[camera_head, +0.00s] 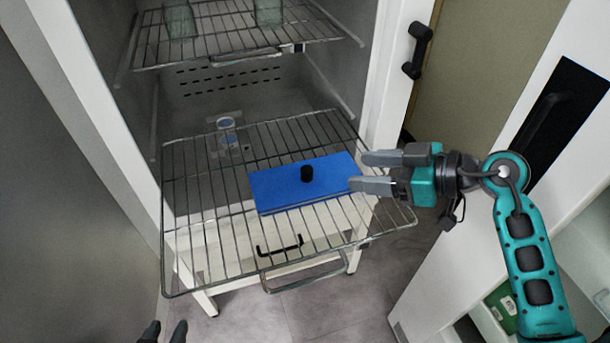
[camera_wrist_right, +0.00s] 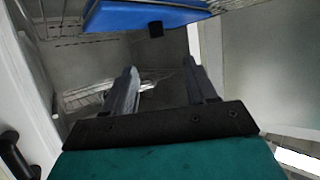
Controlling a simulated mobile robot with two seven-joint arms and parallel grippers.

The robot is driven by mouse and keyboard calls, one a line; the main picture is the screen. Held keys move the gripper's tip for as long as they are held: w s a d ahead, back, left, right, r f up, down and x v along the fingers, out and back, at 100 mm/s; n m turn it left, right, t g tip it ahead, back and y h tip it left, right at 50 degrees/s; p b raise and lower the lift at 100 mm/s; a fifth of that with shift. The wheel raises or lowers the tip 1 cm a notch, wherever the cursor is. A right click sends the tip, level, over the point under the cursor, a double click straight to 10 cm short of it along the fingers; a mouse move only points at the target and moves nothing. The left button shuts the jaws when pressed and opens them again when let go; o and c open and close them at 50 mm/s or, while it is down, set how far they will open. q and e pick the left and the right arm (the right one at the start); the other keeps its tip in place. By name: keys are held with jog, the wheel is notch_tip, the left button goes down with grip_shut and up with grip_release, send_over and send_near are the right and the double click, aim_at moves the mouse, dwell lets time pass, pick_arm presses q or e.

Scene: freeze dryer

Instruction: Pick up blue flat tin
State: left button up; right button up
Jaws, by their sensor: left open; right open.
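The blue flat tin (camera_head: 283,187) is a flat blue slab with a black knob (camera_head: 307,173) on top. It lies on the pulled-out wire shelf of the freeze dryer. My right gripper (camera_head: 364,172) is open and empty at the tin's right edge in the head view; I cannot tell whether it touches. In the right wrist view the tin (camera_wrist_right: 150,14) is at the top, beyond the open fingers (camera_wrist_right: 160,75), with nothing between them. My left gripper (camera_head: 164,334) shows only its fingertips at the bottom edge, open and apart from the tin.
The lower wire shelf (camera_head: 190,262) sticks out of the cabinet, with a front handle (camera_head: 305,275). An upper wire shelf (camera_head: 225,35) holds glass containers (camera_head: 180,20). The open white door (camera_head: 500,150) stands at the right, near my right arm. Floor (camera_head: 340,305) is clear in front.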

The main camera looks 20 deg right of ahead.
aim_at(307, 168)
jog(key=x, duration=0.6)
jog(key=shift+w+a, duration=0.1)
jog(key=shift+a, duration=0.15)
jog(key=shift+d+f+x, duration=0.1)
jog(key=shift+d+x, duration=0.05)
jog(key=shift+x, duration=1.2)
jog(key=shift+d+f+x, duration=0.15)
jog(key=shift+x, duration=1.2)
jog(key=shift+w, duration=0.15)
jog(key=shift+c, duration=0.4)
grip_shut()
